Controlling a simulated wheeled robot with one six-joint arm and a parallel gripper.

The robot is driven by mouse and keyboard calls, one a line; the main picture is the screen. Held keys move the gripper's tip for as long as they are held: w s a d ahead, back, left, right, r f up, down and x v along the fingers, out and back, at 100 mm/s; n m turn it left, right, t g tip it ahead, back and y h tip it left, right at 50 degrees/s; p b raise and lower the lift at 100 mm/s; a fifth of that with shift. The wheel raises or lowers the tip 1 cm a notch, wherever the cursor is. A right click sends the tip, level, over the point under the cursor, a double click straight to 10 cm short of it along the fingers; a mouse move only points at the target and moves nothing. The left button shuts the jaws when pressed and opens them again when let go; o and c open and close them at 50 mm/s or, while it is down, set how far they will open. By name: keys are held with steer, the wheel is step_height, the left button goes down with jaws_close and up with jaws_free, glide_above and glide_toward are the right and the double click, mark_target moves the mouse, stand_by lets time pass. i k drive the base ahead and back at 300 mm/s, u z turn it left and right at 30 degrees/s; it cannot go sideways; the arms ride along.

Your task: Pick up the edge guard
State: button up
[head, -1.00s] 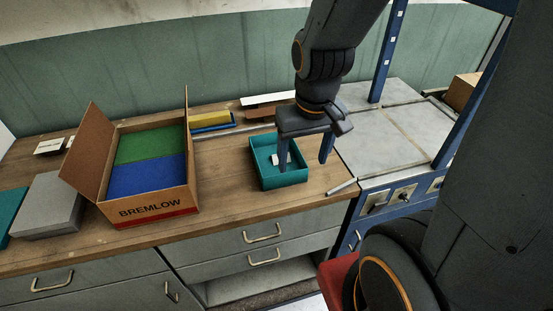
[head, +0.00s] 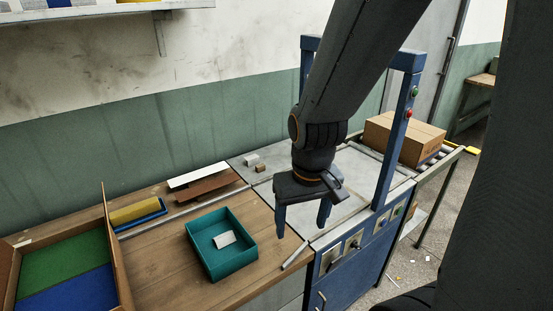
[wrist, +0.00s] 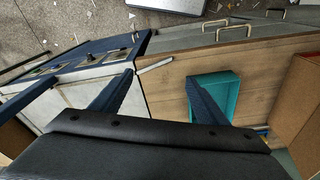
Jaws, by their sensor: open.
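A short pale bar (head: 295,255), which looks like the edge guard though I cannot be sure, lies at the front right of the wooden bench beside the feeder. My gripper (head: 301,229) is open and empty, pointing down above the join of bench and feeder. In the wrist view the bar (wrist: 154,65) shows between the fingertips (wrist: 158,77), apart from both. A teal tray (head: 246,258) holding a small white piece (head: 224,240) stands left of the gripper. One finger covers part of the tray (wrist: 232,95) in the wrist view.
An open carton (head: 112,250) with green and blue contents stands at left. White (head: 198,175) and brown (head: 206,189) strips lie at the back. The feeder's blue frame (head: 392,130) rises at right; a closed box (head: 405,138) sits on rollers beyond.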

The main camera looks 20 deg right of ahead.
mark_target(253, 160)
steer(key=z, duration=0.05)
steer(key=k, duration=0.5)
steer(key=z, duration=2.05)
steer(key=i, duration=1.15)
steer(key=u, duration=2.7)
steer(key=i, duration=0.5)
